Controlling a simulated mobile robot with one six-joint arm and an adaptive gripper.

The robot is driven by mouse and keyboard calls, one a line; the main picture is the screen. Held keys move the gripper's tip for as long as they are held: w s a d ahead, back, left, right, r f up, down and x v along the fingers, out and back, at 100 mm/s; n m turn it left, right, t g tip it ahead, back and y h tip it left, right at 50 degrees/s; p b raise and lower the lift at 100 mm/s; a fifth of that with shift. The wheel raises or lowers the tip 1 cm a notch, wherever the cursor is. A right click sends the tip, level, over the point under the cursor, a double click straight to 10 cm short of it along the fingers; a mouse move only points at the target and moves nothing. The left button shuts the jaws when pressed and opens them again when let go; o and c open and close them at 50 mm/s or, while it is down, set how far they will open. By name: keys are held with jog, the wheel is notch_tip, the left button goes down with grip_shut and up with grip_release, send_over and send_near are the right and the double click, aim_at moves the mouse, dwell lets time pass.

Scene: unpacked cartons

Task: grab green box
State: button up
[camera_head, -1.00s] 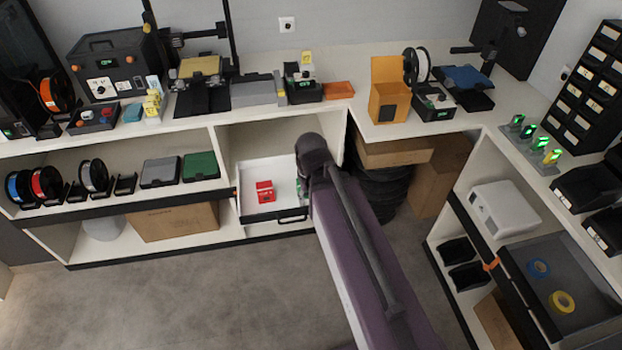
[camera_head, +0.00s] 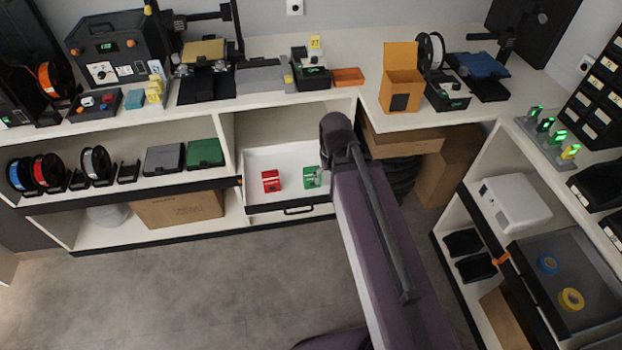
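A small green box (camera_head: 311,178) with a pale mark sits in the open white drawer (camera_head: 285,157), near its right side. A red box (camera_head: 271,181) stands to its left in the same drawer, apart from it. A larger flat green case (camera_head: 204,153) lies on the shelf to the left of the drawer. My arm crosses the picture from the lower right up to the drawer's right end, just right of the small green box. My gripper is hidden behind the arm, so its fingers do not show.
Spools (camera_head: 95,162) and a grey case (camera_head: 164,158) share the left shelf. The drawer's front edge (camera_head: 290,206) and the worktop above border the opening. An orange open box (camera_head: 402,78) stands on the worktop. The floor (camera_head: 200,290) at front left is clear.

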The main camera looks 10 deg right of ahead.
jog(key=w+f+m+b, duration=0.8)
jog(key=w+f+b, duration=0.15)
jog(key=w, duration=0.55)
jog(key=m+b, duration=0.8)
jog(key=m, duration=0.2)
send_over(312, 170)
notch_tip(312, 170, down, 9)
jog(key=shift+s+r, duration=0.15)
jog(key=shift+d, duration=0.1)
notch_tip(312, 170, down, 9)
jog(key=b, duration=0.9)
jog(key=shift+r, duration=0.2)
jog(key=shift+f, duration=0.15)
notch_tip(312, 170, down, 5)
jog(key=b, duration=0.5)
